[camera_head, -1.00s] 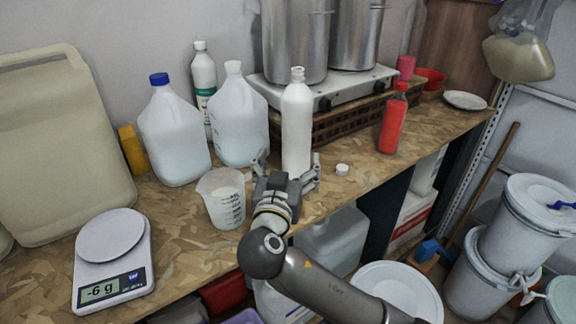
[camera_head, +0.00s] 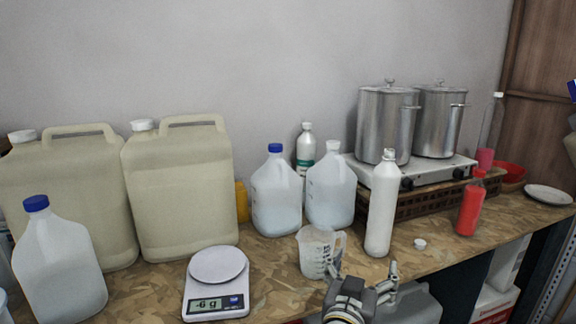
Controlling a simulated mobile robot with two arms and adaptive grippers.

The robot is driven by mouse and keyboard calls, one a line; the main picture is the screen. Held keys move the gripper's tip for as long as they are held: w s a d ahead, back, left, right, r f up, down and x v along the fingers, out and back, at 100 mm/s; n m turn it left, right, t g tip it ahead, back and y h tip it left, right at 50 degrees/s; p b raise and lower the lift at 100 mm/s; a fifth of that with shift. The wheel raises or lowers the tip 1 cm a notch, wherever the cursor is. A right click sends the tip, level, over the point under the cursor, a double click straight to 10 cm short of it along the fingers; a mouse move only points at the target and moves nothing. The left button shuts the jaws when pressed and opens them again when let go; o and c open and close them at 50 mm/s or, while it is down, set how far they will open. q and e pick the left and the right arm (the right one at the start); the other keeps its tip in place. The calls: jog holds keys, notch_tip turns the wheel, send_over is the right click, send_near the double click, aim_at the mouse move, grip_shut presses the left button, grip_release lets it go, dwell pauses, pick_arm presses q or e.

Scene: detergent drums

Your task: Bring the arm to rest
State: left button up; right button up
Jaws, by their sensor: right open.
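My right gripper (camera_head: 363,280) shows at the bottom of the head view, at the front edge of the wooden bench (camera_head: 270,262). Its fingers are spread apart with nothing between them. It is just in front of the clear measuring cup (camera_head: 314,256) and the white bottle (camera_head: 381,210), which stands upright behind it. A small white cap (camera_head: 420,243) lies on the bench to the right of the bottle. My left gripper is not in view.
A scale (camera_head: 217,282) reading -6 g stands left of the cup. Jugs (camera_head: 276,195) and large beige canisters (camera_head: 180,190) line the back. A stove (camera_head: 430,172) with two steel pots, a red bottle (camera_head: 470,205) and a plate (camera_head: 548,195) are on the right.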

jog(key=s+d+f+n+g+y, duration=0.2)
jog(key=s+f+g, duration=0.3)
jog(key=f, duration=0.5)
jog(key=s+d+f+n+g+y, duration=0.2)
jog(key=s+f, duration=0.5)
jog(key=f, duration=0.4)
jog(key=s+d+f+n+g+y, duration=0.1)
jog(key=s+f+n+g+y, duration=0.2)
jog(key=s, duration=0.7)
jog(key=s+d+f+g+y, duration=0.1)
jog(key=s+f+g, duration=0.3)
jog(key=s, duration=0.5)
notch_tip(320, 180, down, 26)
jog(key=s+f, duration=0.1)
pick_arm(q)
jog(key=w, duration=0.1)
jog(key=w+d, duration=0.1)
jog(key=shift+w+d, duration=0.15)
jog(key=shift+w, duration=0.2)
pick_arm(e)
jog(key=s+d+f+g, duration=0.1)
jog(key=s+d+f, duration=0.1)
jog(key=s+f, duration=1.4)
jog(key=shift+s+d+h, duration=0.3)
jog(key=shift+s+d, duration=0.1)
jog(key=shift+s, duration=0.15)
